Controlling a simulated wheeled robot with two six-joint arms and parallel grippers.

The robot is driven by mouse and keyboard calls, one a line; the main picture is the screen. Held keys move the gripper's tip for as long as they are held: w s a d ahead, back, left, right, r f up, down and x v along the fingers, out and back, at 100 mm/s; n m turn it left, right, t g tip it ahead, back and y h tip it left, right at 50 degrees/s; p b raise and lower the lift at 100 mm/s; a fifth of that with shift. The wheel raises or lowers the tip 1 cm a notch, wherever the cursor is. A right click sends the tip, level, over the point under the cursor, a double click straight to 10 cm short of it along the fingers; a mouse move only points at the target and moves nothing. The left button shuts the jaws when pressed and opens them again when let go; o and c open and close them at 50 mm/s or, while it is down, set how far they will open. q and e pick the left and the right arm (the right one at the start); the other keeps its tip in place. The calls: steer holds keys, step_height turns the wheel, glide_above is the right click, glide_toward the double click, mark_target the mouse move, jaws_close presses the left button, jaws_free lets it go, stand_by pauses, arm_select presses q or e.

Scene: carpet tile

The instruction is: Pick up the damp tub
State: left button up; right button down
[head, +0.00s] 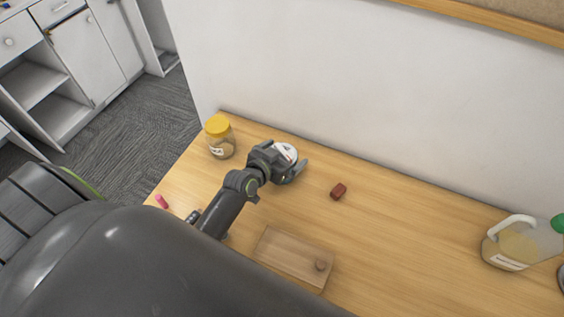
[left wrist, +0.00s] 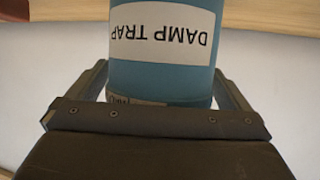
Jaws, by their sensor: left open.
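The damp tub (left wrist: 160,75) is blue with a white label reading "DAMP TRAP", upside down in the left wrist view. In the head view its whitish top (head: 286,152) shows at my left gripper (head: 290,162), which hides most of the rest. My left gripper is open, with one finger on either side of the tub. I cannot tell whether a finger touches it. My right gripper is not in view.
A yellow-lidded jar (head: 220,138) stands left of the gripper. A red-brown block (head: 338,191) lies to its right. A wooden board (head: 285,262) with a knob, a pink item (head: 161,201) and a jug (head: 508,245) share the table (head: 400,235). A white wall (head: 350,90) stands behind.

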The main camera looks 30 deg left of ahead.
arm_select(q)
steer(key=c, duration=1.1)
steer(key=shift+r, duration=0.1)
